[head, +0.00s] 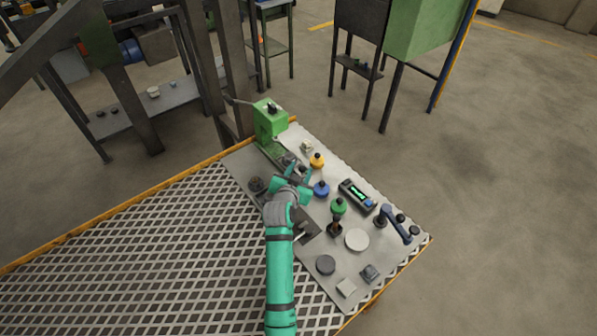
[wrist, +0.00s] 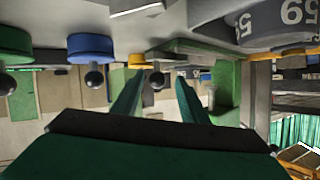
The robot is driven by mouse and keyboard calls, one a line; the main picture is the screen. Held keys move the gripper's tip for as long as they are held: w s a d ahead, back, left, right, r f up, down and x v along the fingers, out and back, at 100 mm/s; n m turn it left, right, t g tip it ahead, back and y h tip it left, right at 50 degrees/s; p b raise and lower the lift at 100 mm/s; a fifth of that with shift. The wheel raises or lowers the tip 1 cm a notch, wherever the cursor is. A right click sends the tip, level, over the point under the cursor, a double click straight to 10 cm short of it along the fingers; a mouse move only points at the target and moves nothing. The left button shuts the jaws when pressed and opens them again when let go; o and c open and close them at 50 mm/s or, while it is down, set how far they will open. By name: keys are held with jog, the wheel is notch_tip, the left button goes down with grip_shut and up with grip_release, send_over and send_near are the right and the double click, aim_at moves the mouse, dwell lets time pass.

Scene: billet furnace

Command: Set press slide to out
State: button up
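The green press (head: 270,120) stands at the back left corner of the grey panel, with a lever on top. A slide-like part (head: 277,153) lies low in front of it, partly hidden by my arm; its position cannot be told. My gripper (head: 291,166) is over the panel just in front of this part. In the wrist view my two green fingers are apart, with the gripper (wrist: 160,88) open. A small dark ball knob (wrist: 157,80) shows between the fingers; I cannot tell whether they touch it.
Yellow (head: 317,160), blue (head: 321,188) and green (head: 338,206) knobs stand right of my gripper. Beyond them are a display box (head: 357,194) and a blue lever (head: 396,224). A dark numbered dial (wrist: 265,18) is close in the wrist view. A grating (head: 150,255) lies left.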

jog(key=v, duration=1.1)
